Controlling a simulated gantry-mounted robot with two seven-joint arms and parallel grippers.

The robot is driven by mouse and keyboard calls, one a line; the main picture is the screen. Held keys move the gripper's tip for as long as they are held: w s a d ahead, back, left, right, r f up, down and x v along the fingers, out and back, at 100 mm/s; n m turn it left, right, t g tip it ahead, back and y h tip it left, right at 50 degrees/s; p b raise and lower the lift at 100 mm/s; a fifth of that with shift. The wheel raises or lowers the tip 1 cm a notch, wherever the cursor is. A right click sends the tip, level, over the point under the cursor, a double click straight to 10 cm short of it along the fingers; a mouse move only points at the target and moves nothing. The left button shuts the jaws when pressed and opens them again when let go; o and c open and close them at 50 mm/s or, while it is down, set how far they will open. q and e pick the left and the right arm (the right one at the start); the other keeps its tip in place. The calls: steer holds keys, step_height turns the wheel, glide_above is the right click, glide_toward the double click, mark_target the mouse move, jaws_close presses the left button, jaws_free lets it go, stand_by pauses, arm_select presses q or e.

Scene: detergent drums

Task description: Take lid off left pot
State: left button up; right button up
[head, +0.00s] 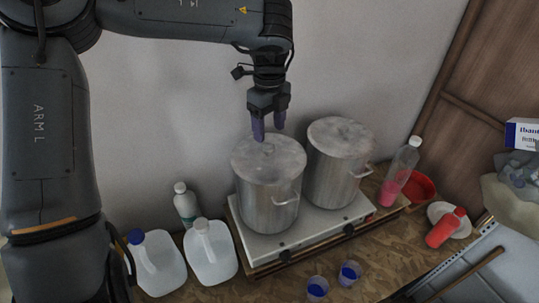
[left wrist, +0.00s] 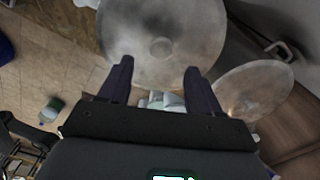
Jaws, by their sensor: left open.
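The left pot (head: 268,210) is a tall metal pot on a white two-burner stove, with its lid (head: 262,166) on. The lid is round and cloudy grey, with a small knob at its centre. In the left wrist view the lid (left wrist: 185,25) fills the top middle, with its knob (left wrist: 161,47) between and beyond the fingertips. My left gripper (head: 269,132) points down above the lid, close to the knob. Its two purple fingers (left wrist: 158,70) are apart with nothing held between them. My right gripper is in neither view.
A second lidded pot (head: 334,180) stands close on the right; its lid (left wrist: 255,90) shows in the left wrist view. White jugs (head: 211,258) stand front left, two cups (head: 318,288) in front. A bottle with pink liquid (head: 400,172) and a red bowl (head: 419,188) are right. The wall is behind.

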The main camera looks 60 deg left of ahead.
mark_target(269, 146)
arm_select(q)
steer(key=shift+a+f+p, duration=0.1)
steer(key=shift+f+p, duration=0.25)
steer(key=shift+f, duration=0.4)
step_height(269, 146, down, 3)
steer(key=shift+a+f+p, duration=0.1)
steer(key=shift+p, duration=0.55)
steer(key=shift+f, duration=0.55)
steer(key=shift+c, duration=0.5)
jaws_close()
